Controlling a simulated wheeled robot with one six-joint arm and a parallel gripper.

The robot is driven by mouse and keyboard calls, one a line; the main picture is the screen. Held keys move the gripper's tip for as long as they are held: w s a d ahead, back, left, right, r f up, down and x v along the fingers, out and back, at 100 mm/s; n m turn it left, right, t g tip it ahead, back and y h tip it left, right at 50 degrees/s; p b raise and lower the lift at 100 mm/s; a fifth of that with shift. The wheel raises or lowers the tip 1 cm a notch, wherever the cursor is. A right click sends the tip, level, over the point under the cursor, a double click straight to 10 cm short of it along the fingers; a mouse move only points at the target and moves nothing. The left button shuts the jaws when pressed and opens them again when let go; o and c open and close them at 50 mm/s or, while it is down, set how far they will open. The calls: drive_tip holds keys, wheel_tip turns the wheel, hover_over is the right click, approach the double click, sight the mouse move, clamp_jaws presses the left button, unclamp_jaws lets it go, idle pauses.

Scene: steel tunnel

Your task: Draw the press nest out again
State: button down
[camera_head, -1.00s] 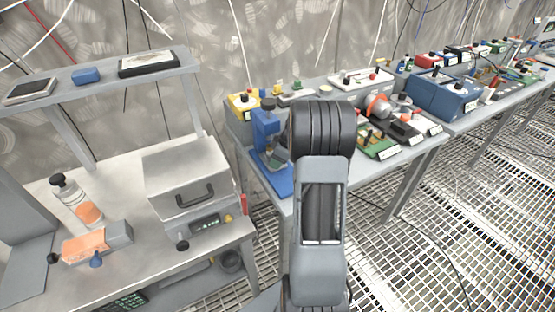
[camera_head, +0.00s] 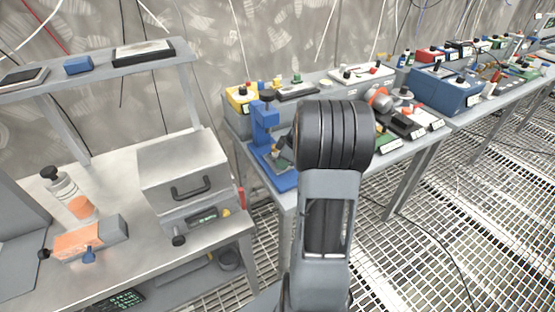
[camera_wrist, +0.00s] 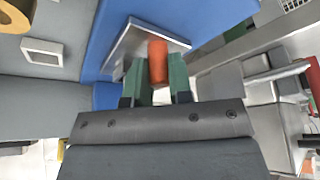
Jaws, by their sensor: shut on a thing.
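The blue press (camera_head: 264,122) stands on the near left corner of the grey bench, right of the steel oven. In the wrist view its blue base (camera_wrist: 215,22) fills the top middle. The press nest (camera_wrist: 128,42) is a pale metal plate lying against the blue base, with an orange-red grip (camera_wrist: 158,62) standing out from it. My gripper (camera_wrist: 158,82) has its two green fingers closed on either side of this grip. In the head view my arm stands right of the press and hides most of the gripper. How far the nest sits in the press cannot be told.
The steel oven (camera_head: 184,172) stands on the left bench, with a gap before the press bench. A yellow box (camera_head: 242,97) is behind the press. Parts and boxes crowd the bench to the right. Grated floor (camera_head: 410,255) is open at front right.

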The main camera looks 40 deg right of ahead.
drive_tip(key=s, duration=0.2)
drive_tip(key=s+b, duration=0.2)
drive_tip(key=s, duration=0.1)
drive_tip(key=shift+s+a, duration=0.3)
drive_tip(key=shift+a, duration=0.05)
drive_tip(key=c, duration=1)
unclamp_jaws()
drive_tip(key=p+v, duration=0.1)
drive_tip(key=v, duration=1.2)
drive_tip(key=shift+s+d+r, duration=0.1)
drive_tip(key=shift+r, duration=0.3)
